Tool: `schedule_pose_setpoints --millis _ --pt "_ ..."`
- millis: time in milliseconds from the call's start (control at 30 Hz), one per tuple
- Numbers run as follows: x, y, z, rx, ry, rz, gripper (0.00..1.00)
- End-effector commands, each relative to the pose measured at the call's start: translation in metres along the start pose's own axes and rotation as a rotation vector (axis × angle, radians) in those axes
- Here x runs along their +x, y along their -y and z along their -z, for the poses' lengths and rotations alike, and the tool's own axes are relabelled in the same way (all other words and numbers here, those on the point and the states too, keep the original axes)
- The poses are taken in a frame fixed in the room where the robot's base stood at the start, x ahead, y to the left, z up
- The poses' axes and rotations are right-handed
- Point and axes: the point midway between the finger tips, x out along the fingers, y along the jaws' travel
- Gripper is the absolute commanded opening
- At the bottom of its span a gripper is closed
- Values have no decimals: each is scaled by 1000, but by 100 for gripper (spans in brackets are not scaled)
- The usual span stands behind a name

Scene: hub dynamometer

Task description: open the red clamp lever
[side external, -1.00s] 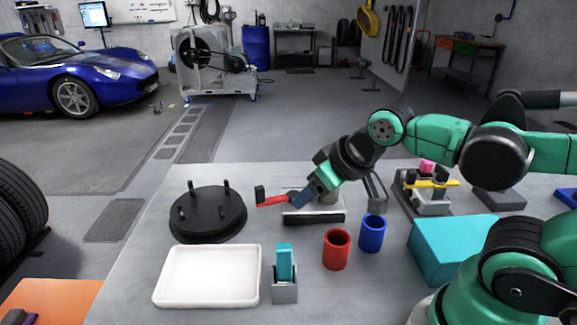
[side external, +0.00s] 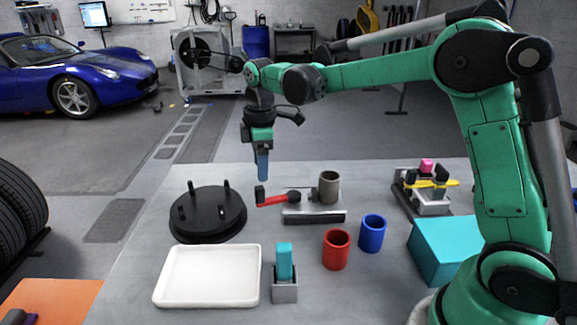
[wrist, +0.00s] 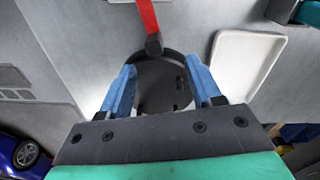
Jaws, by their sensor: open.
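The red clamp lever (side external: 274,201) lies roughly level, pointing left from a black pivot, with a black knob (side external: 260,194) at its free end. It belongs to a clamp with a flat metal base (side external: 313,214) and a grey cylinder (side external: 329,187). My gripper (side external: 263,177) points down just above the knob, apart from it. In the wrist view my gripper (wrist: 160,66) is open and empty, its two blue fingers spread. There the red lever (wrist: 148,17) enters from the top, with its knob (wrist: 154,45) just beyond the fingertips.
A round black plate with upright pegs (side external: 208,214) stands left of the lever. In front are a white tray (side external: 208,276), a teal block in a grey holder (side external: 285,270), a red cup (side external: 336,249) and a blue cup (side external: 372,233). A teal box (side external: 440,248) stands right.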

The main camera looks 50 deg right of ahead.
Motion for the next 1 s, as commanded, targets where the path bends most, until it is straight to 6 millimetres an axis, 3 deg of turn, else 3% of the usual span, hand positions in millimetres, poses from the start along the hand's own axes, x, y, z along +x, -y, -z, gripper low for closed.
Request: schedule_pose_setpoints --millis 200,600,933,967,1000 --pt "19 -11 4 -103 29 52 58" --pt "67 -9 2 -109 30 54 58" --pt "74 -8 2 -108 30 54 58" --pt "74 -8 2 -108 30 54 55" --pt "74 -8 2 -108 30 54 44"
